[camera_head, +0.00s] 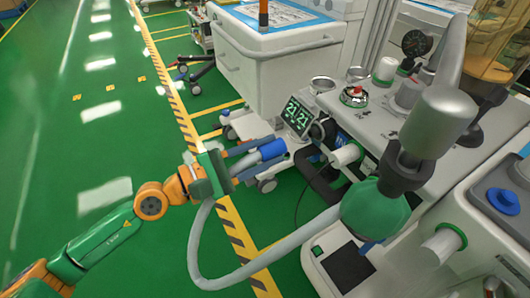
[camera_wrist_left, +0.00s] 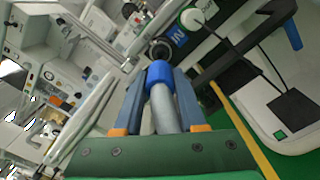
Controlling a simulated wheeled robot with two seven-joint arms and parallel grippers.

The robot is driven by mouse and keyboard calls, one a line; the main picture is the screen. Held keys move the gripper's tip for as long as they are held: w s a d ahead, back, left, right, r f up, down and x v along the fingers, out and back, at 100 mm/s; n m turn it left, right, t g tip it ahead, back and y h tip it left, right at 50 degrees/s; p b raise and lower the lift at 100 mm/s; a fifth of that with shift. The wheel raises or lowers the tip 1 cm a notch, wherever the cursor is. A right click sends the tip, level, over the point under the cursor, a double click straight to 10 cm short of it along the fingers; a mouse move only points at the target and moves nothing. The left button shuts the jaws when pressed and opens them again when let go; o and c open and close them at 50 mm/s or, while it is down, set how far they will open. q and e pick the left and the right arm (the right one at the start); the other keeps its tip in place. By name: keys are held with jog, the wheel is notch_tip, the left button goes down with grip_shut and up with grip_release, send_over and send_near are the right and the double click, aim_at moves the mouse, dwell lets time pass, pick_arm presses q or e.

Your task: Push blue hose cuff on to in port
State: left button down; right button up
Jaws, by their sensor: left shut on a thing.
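My left gripper (camera_head: 262,155) comes in from the left and is shut on the grey hose (camera_head: 205,250) just behind its blue cuff (camera_head: 272,149). The cuff also shows in the left wrist view (camera_wrist_left: 158,74), sticking out past the fingers. The in port (camera_wrist_left: 161,49) is a dark ring beside a blue "IN" label (camera_wrist_left: 178,37), straight beyond the cuff in that view. The cuff looks roughly lined up with it; whether they touch is hard to tell. The hose loops down and rises to the right. No right gripper fingers show.
A white cylinder (camera_head: 346,155) sticks out right of the port area. A small screen (camera_head: 297,116) stands near it. A green dome under a large grey cylinder (camera_head: 440,122) blocks part of the machine. Green floor (camera_head: 110,150) at left is open.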

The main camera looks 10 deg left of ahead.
aim_at(311, 134)
pick_arm(q)
jog(key=p+x, duration=0.1)
jog(key=x, duration=0.2)
jog(key=shift+w+d+r+p, duration=0.1)
jog(key=shift+d+r+p, duration=0.1)
jog(key=shift+p, duration=0.15)
jog(key=shift+w+d, duration=0.25)
jog(key=shift+d, duration=0.1)
jog(key=shift+w+d+f, duration=0.15)
jog(key=shift+w+d, duration=0.15)
jog(key=shift+d, duration=0.15)
pick_arm(e)
jog(key=shift+s+a+r+g, duration=0.3)
jog(key=shift+s+a+r, duration=0.65)
jog(key=shift+r, duration=0.25)
jog(key=shift+w+d, duration=0.2)
jog(key=shift+d, duration=0.15)
pick_arm(q)
jog(key=shift+w+d, duration=0.3)
jog(key=shift+d, duration=0.05)
pick_arm(e)
jog(key=shift+a+r, duration=0.1)
jog(key=shift+a, duration=0.1)
pick_arm(q)
jog(key=shift+p+x, duration=0.4)
jog(key=shift+x, duration=0.5)
pick_arm(e)
jog(key=shift+d+r, duration=0.1)
jog(key=shift+r, duration=0.05)
